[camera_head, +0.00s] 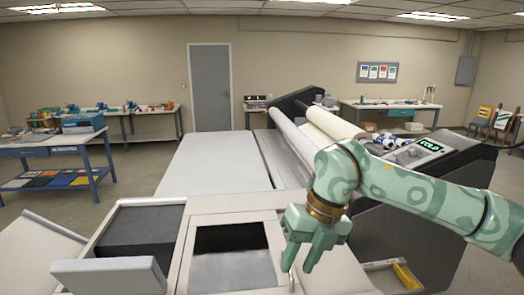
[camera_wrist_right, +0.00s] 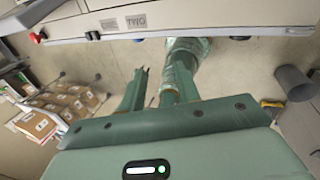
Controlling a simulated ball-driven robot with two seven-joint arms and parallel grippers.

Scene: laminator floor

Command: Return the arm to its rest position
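My right arm (camera_head: 400,190), pale green with a darker pattern, comes in from the right in the head view and reaches across the front of the laminator. Its wrist bends down at a bronze-coloured ring. My right gripper (camera_head: 298,268) points down over the right edge of the framed panel with a dark window (camera_head: 234,258). In the right wrist view the gripper's fingers (camera_wrist_right: 150,92) also stand apart above the floor. My left arm and gripper are not in view.
The laminator has white rollers (camera_head: 300,140), a flat grey bed (camera_head: 215,165) and a side console (camera_head: 430,150) with a green display, close to my right arm. A blue workbench (camera_head: 60,145) stands at the left. The wrist view shows cardboard boxes (camera_wrist_right: 65,105) and a grey bin (camera_wrist_right: 294,82).

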